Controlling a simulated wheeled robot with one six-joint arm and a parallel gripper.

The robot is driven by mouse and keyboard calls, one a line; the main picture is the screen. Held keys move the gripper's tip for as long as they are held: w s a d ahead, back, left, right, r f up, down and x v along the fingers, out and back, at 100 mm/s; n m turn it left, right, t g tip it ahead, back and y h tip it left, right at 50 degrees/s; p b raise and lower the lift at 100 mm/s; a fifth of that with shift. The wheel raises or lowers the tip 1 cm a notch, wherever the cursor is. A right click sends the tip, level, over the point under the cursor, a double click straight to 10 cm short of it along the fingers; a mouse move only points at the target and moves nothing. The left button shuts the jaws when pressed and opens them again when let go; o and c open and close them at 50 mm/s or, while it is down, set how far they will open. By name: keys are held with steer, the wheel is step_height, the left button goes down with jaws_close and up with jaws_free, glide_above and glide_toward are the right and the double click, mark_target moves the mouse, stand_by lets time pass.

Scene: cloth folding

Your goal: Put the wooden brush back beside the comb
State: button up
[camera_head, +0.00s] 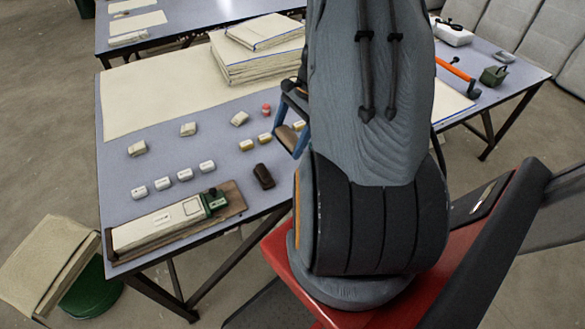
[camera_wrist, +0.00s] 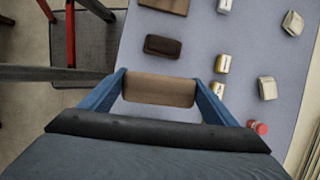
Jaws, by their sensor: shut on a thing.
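My gripper (camera_wrist: 160,80) has two blue fingers and is shut on the wooden brush (camera_wrist: 160,90), a brown, rounded block held crosswise between them. I cannot tell whether this is the comb. My arm hides part of the gripper in the head view.
The blue-grey table (camera_head: 120,170) carries several small white and yellow-labelled blocks. A wooden board (camera_head: 232,196) with a white and green device lies at the front edge. Folded cloths (camera_head: 255,60) are stacked at the back. Bare tabletop surrounds the dark item.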

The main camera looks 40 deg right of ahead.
mark_target(288, 169)
steer(key=shift+s+d+m, duration=0.3)
steer(key=shift+s+d, duration=0.05)
steer(key=shift+d, duration=0.05)
steer(key=shift+s+d+f, duration=0.1)
steer(key=shift+f, duration=0.2)
steer(key=shift+f+p, duration=1.3)
steer(key=shift+f, duration=3.4)
steer(key=shift+f, duration=0.15)
steer(key=o, duration=1.3)
